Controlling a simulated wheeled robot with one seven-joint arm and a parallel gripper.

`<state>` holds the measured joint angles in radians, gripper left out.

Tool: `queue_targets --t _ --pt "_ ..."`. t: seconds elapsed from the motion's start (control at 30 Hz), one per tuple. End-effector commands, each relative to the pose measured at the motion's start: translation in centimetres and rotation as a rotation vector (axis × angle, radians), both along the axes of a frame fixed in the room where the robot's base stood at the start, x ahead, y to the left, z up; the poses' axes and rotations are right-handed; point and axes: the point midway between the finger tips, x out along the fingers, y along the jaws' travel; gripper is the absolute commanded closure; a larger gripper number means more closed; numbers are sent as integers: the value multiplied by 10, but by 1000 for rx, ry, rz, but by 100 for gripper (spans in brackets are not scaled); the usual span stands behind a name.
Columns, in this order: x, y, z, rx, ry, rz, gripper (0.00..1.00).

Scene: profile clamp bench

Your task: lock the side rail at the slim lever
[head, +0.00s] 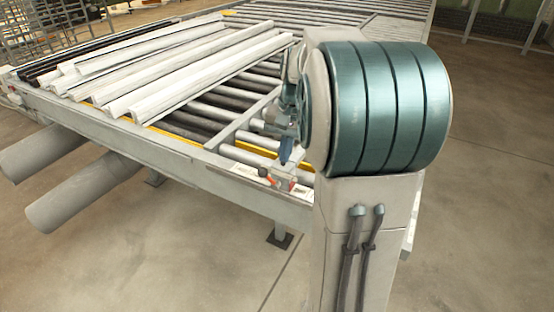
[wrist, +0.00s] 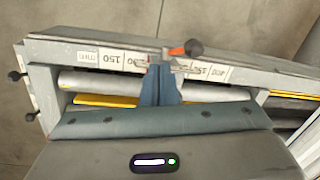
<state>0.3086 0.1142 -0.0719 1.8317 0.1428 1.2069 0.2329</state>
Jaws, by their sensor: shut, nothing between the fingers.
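The side rail (wrist: 75,55) is a grey beam with a white printed scale; it also shows along the bench's front edge in the head view (head: 190,155). An orange lever (wrist: 178,51) with a dark round knob stands at the rail, just beyond and right of my fingertips in the wrist view. I cannot tell if it is the slim lever. A small red-orange part shows near my gripper in the head view (head: 263,172). My gripper (wrist: 160,66) is shut and empty, its blue fingers over the rail. Whether it touches the lever is unclear.
Rollers (wrist: 110,84) lie behind the rail. Two more dark knobs, one of them this knob (wrist: 14,76), stick out at the rail's left end. Long white profiles (head: 190,70) lie on the bench. Two thick grey cylinders (head: 85,190) stick out below. The floor in front is clear.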

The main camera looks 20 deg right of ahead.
Motion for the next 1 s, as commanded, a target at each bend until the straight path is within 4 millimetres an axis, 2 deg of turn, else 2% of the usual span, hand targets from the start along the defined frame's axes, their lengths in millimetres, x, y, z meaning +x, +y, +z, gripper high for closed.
queue_targets --t 0.2,0.4,0.6,1.0 --pt "11 3 42 -2 -1 3 100" --pt "15 5 66 -2 3 1 100" --pt "17 6 75 -1 4 4 100" --pt "17 6 75 -1 4 4 100"
